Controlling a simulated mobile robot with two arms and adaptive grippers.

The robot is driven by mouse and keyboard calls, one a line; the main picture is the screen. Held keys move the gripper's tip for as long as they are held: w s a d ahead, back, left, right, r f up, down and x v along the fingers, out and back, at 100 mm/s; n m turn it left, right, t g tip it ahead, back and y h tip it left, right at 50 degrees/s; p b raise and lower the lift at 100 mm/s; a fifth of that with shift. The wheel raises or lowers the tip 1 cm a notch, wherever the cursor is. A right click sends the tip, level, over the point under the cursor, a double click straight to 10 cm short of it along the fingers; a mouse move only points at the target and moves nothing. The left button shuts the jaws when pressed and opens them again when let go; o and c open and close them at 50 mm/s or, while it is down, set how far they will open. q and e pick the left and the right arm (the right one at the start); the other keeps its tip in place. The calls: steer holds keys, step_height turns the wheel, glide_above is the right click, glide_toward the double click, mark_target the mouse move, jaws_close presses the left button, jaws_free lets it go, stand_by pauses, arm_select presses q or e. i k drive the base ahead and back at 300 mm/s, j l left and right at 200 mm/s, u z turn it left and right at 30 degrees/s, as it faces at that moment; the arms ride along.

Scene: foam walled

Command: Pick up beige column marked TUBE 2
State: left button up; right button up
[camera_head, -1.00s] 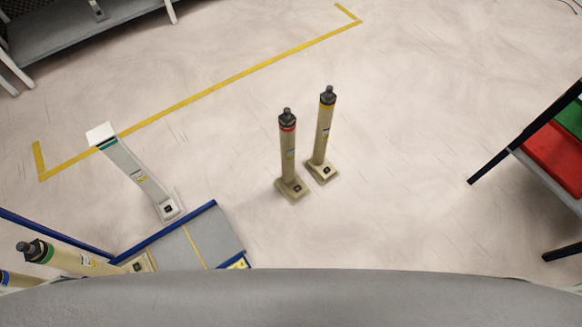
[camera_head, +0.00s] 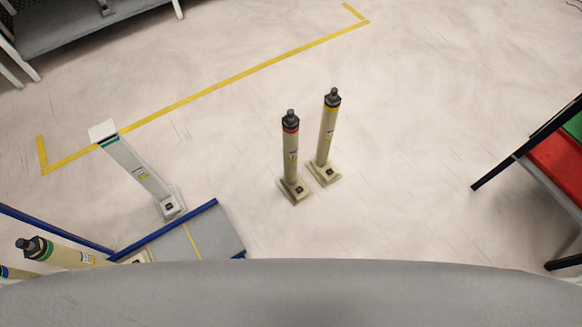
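Two beige columns stand upright on square bases on the open floor. One has a red band (camera_head: 290,152) under its dark cap. The other has a yellow band (camera_head: 327,133) and stands just to its right, slightly farther back. A third beige column with a green band (camera_head: 70,254) shows at the lower left, its lower part near a blue-edged grey platform. A blue-banded object (camera_head: 12,274) shows only partly at the left edge. The labels are too small to read, so I cannot tell which is TUBE 2. Neither gripper is in view.
A white post with a teal band (camera_head: 135,165) stands left of the columns. The blue-edged grey platform (camera_head: 212,235) is below it. A rack with red and green bins (camera_head: 558,158) is at right, a grey shelf (camera_head: 70,25) at upper left. Floor around the two columns is clear.

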mark_target(292, 187)
steer(key=i+l+u, duration=0.5)
steer(key=i+l, duration=0.35)
steer(key=i, duration=0.15)
